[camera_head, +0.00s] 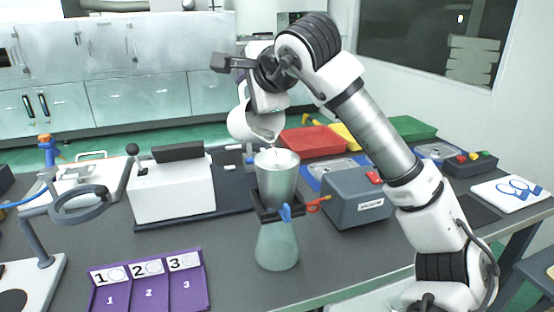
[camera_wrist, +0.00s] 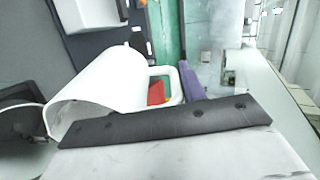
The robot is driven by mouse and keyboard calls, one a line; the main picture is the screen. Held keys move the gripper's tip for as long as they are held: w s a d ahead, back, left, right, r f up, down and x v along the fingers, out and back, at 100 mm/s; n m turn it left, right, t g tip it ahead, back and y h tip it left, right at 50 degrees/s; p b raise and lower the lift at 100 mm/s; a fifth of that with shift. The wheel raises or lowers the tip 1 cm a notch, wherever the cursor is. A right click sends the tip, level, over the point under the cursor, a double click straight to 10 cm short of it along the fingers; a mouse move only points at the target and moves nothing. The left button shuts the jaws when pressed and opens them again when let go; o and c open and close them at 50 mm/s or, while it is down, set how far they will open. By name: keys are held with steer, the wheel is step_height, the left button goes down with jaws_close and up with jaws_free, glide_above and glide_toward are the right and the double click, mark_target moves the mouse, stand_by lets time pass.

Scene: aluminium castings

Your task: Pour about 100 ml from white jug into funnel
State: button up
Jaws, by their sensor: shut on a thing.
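The white jug (camera_head: 246,124) hangs in the air, tilted with its mouth down to the right, above the metal funnel (camera_head: 275,180). It also shows large in the wrist view (camera_wrist: 110,82), with its handle toward my gripper. A thin pale streak shows between the jug's lip and the funnel's mouth; it looks like liquid. My gripper (camera_head: 247,90) is shut on the jug at its handle side; the exact contact is partly hidden. The funnel sits upright in a dark holder over a pale green flask (camera_head: 277,247). The levels inside jug and funnel cannot be read.
A grey box (camera_head: 350,200) stands right of the funnel, and a white device (camera_head: 172,190) stands to its left. Red (camera_head: 312,140) and green (camera_head: 412,128) trays lie behind. A purple numbered rack (camera_head: 148,283) and a ring stand (camera_head: 80,205) are at the front left.

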steer(key=shift+s+d+r+t+y+b, duration=0.3)
steer(key=shift+s+r+t+y+b, duration=0.4)
steer(key=shift+b, duration=0.5)
stand_by(0.6)
steer(key=shift+s+d+r+t+b, duration=0.3)
steer(key=shift+t+b, duration=0.2)
steer(key=shift+b, duration=0.65)
